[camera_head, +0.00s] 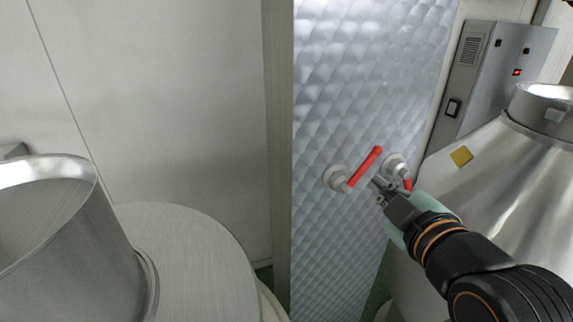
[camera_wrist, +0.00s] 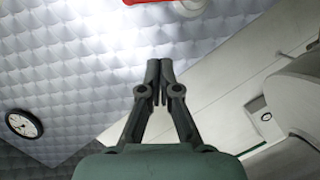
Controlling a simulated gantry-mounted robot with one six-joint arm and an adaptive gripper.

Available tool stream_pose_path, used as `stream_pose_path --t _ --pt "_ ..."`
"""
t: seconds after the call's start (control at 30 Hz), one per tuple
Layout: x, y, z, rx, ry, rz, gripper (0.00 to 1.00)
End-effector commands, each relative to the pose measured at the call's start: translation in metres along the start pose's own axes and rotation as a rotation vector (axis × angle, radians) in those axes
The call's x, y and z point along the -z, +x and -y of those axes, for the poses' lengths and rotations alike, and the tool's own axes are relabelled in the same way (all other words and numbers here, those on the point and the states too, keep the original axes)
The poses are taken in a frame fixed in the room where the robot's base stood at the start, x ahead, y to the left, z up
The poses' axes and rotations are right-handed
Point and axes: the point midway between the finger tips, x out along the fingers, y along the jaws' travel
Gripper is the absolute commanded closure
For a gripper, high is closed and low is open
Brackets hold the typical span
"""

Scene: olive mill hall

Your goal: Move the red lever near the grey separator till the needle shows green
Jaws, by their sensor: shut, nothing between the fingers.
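Two red levers sit on round metal mounts on a quilted metal panel. The left lever (camera_head: 366,164) points up and right from its mount; the right lever (camera_head: 407,184) is partly hidden behind my gripper. My gripper (camera_head: 377,184) is shut and empty, its tips close to the left lever's lower side, between the two mounts; whether they touch it is unclear. In the wrist view, part of a red lever (camera_wrist: 142,2) shows at the top edge, beyond the fingertips (camera_wrist: 159,64). A round dial (camera_wrist: 24,124) is at the left there; its needle reading is too small to tell.
A metal vessel (camera_head: 490,195) with a yellow label stands at the right, another (camera_head: 70,240) at the left. I cannot tell which is the separator. A grey control box (camera_head: 490,75) with a red light is at upper right. The quilted panel (camera_head: 365,70) is clear above the levers.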

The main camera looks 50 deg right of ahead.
Motion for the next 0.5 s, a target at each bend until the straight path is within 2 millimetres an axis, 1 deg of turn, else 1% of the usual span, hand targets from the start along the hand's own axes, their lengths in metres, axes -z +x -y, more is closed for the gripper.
stream_pose_path --t 0.03,0.07,0.17,0.27,0.37,0.5 --pt "-0.007 -0.002 -0.011 -0.017 -0.022 0.011 1.0" --pt "-0.008 -0.003 -0.014 -0.021 -0.029 0.014 1.0" --pt "-0.007 -0.003 -0.015 -0.021 -0.035 0.014 1.0" --pt "-0.007 0.003 -0.015 -0.018 -0.033 0.015 1.0" --pt "-0.007 0.016 -0.015 -0.015 -0.032 0.015 1.0" --pt "-0.007 0.045 -0.015 -0.014 -0.031 0.016 1.0"
